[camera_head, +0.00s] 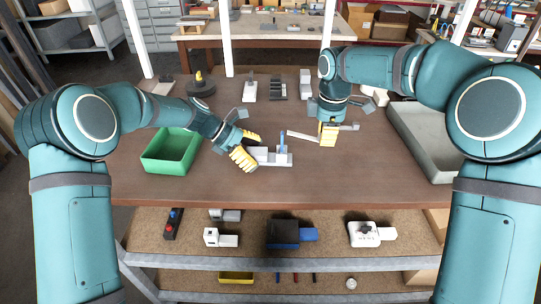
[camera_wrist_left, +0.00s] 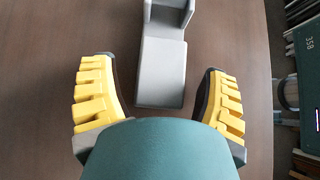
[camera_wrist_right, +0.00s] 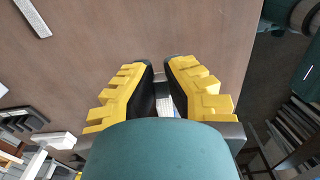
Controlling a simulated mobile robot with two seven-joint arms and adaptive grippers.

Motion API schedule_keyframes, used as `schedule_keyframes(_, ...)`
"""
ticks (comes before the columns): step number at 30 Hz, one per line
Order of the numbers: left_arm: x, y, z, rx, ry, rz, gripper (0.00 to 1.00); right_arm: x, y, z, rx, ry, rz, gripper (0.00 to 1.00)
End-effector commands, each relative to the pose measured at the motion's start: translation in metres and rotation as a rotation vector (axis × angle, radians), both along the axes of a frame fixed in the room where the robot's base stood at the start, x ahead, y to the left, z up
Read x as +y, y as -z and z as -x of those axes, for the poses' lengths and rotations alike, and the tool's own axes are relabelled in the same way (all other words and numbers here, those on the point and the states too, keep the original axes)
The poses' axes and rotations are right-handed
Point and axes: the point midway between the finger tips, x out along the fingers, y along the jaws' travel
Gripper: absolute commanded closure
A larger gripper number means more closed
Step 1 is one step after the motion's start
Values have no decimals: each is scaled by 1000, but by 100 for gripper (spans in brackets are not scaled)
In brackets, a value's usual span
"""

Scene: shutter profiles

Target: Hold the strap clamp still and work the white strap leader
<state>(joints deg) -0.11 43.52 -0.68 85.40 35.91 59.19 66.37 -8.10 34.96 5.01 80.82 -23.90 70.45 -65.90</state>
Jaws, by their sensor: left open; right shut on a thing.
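The strap clamp (camera_head: 270,158) is a light grey block with a raised end and an upright blue part (camera_head: 282,143). It lies on the brown table near the middle. My left gripper (camera_head: 247,148) is open at its left end. In the left wrist view the grey body of the clamp (camera_wrist_left: 161,72) lies between the spread yellow fingers, with gaps on both sides. The white strap leader (camera_head: 301,136) is a thin strip to the right of the clamp, reaching to my right gripper (camera_head: 328,133). That gripper is shut on it; the fingers hide the gripped part.
A green bin (camera_head: 170,152) stands left of my left gripper. A large grey tray (camera_head: 425,135) is at the right. Small fixtures, including a dark round base (camera_head: 201,88), line the back of the table. The table's front middle is clear.

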Motion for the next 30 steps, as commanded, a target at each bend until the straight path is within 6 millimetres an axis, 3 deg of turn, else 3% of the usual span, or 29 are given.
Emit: schedule_keyframes(30, 49, -43, -3, -1, -1, 0, 25, 0, -48, 0, 0, 0, 0, 100)
